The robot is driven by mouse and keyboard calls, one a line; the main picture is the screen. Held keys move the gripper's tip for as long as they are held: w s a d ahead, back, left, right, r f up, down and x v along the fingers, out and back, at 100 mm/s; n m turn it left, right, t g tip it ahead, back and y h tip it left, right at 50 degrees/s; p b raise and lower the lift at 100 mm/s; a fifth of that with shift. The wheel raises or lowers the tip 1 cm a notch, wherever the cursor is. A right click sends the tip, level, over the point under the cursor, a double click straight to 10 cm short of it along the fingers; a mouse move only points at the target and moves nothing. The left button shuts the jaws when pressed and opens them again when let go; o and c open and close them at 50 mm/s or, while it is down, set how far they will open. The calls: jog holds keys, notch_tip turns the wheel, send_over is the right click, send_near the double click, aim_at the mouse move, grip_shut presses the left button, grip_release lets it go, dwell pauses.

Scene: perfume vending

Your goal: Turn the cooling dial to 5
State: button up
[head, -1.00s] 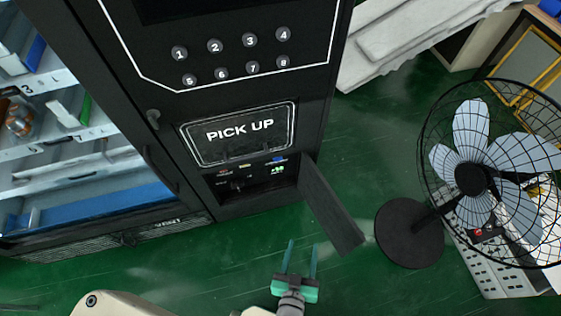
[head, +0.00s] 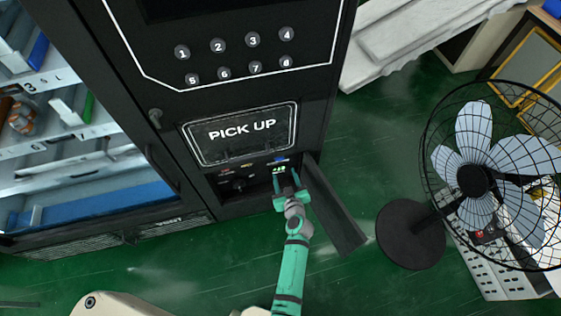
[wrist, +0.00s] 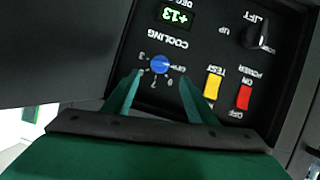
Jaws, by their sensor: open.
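The cooling dial (wrist: 159,64) is a small round blue knob under the label COOLING, seen upside down in the wrist view, with numbers around it. A green display (wrist: 174,15) next to it reads +13; it also glows in the head view (head: 279,169). The dial's pointer setting is too small to tell. My gripper (wrist: 160,82) is open, with one green finger on either side of the dial's lower edge in the picture. I cannot tell whether the fingers touch it. In the head view my gripper (head: 288,183) reaches into the open compartment below the PICK UP flap.
A yellow TEST switch (wrist: 212,86), a red POWER switch (wrist: 243,97) and a black LIFT knob (wrist: 256,37) share the panel. The open compartment door (head: 334,208) stands right of my arm. A fan (head: 473,180) stands farther right.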

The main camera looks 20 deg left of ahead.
aim_at(280, 160)
jog(key=x, duration=1)
jog(key=shift+w+a+f, duration=0.15)
jog(key=shift+w, duration=0.1)
jog(key=c, duration=1)
